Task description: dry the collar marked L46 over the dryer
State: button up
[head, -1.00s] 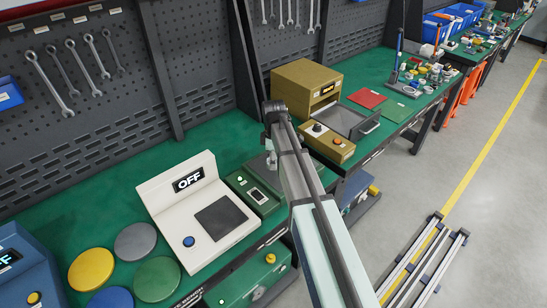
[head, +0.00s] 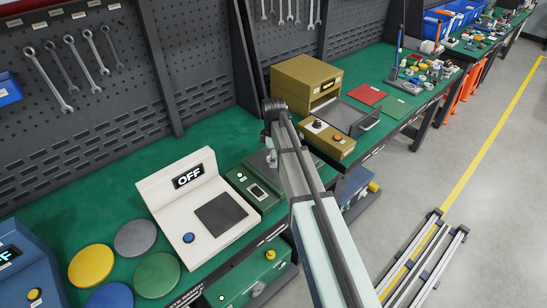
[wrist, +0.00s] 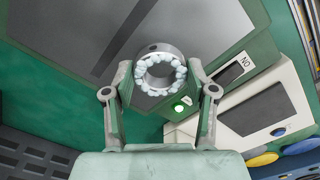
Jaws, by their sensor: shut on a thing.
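My gripper (wrist: 160,77) is shut on a grey ring-shaped collar (wrist: 160,50) in the wrist view. Pale bluish-white beads, like drops, sit around the collar's near face. No marking on it can be read. Beyond the collar is a green unit (wrist: 245,42) with a grey top, a lit green button and a display that reads ON upside down. I cannot tell the gap between them, or from a label whether this is the dryer.
A white unit (head: 165,196) reading OFF, with a dark pad and blue button, stands left of the green unit. Coloured discs (head: 135,238) lie further left. A tan box (head: 300,75) and control box (head: 330,143) stand beyond my arm. A pegboard (head: 200,60) backs the bench.

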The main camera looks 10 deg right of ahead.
jog(key=shift+w+d, duration=0.1)
jog(key=shift+w+d+p, duration=0.1)
jog(key=shift+w+d, duration=0.7)
jog(key=shift+d, duration=0.6)
jog(key=shift+w+d+p, duration=0.1)
jog(key=shift+w+d, duration=0.65)
jog(key=shift+d, duration=0.65)
jog(key=shift+w+d+p, duration=0.1)
jog(key=shift+w+d, duration=0.7)
jog(key=shift+d, duration=0.6)
jog(key=shift+r, duration=0.15)
notch_tip(320, 180, up, 9)
jog(key=p, duration=0.4)
jog(key=shift+p, duration=0.35)
